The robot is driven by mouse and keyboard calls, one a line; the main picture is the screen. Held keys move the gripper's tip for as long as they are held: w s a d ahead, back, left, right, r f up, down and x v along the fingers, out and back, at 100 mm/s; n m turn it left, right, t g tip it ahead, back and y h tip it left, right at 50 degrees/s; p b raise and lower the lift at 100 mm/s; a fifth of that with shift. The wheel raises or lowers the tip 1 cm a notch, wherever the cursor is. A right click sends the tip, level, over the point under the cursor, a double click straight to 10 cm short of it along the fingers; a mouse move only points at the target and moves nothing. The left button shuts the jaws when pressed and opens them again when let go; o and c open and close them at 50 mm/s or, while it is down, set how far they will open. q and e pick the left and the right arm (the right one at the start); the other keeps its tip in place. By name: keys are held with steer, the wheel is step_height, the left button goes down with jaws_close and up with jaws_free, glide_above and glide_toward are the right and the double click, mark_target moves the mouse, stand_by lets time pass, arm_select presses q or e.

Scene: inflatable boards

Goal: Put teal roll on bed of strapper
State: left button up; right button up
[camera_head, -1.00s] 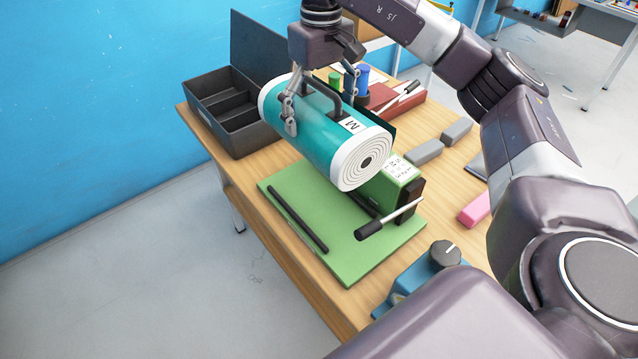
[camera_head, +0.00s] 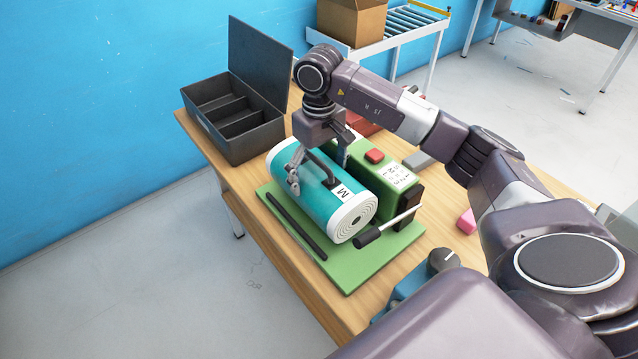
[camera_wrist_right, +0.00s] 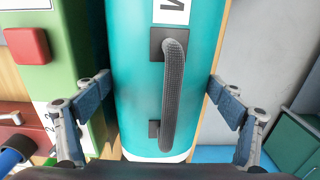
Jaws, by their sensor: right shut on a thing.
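The teal roll (camera_head: 310,200) has white ends, a dark handle and a label with an M. It is at the green bed of the strapper (camera_head: 370,262), between the black rail (camera_head: 296,226) and the green strapper body (camera_head: 395,172). I cannot tell whether it fully touches the bed. My right gripper (camera_head: 315,165) is above the roll, shut on it. In the right wrist view the roll (camera_wrist_right: 130,80) and its handle (camera_wrist_right: 174,95) lie between the two fingers. My left gripper is not in view.
A black open case (camera_head: 236,120) stands at the back left of the wooden table. A lever with a black grip (camera_head: 368,238) sticks out at the strapper's front. A blue device with a dark knob (camera_head: 443,262) and a pink block (camera_head: 466,221) are at the right.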

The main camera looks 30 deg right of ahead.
mark_target(319, 169)
steer(key=shift+w+f, duration=0.1)
steer(key=shift+f, duration=0.4)
step_height(319, 169, down, 3)
steer(key=shift+p, duration=0.5)
steer(key=shift+s+a+f, duration=0.1)
steer(key=shift+s+f, duration=0.05)
steer(key=shift+s, duration=0.15)
steer(key=o, duration=1.7)
steer(key=shift+f, duration=0.15)
steer(key=shift+c, duration=0.2)
steer(key=shift+o, duration=1.2)
steer(key=shift+f, duration=0.1)
steer(key=shift+w, duration=0.25)
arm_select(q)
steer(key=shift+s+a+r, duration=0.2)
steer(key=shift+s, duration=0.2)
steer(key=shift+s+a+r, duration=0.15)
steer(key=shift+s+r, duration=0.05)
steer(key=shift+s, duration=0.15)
arm_select(e)
step_height(319, 169, up, 11)
steer(key=b, duration=0.3)
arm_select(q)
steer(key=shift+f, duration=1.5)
arm_select(e)
steer(key=shift+r, duration=0.75)
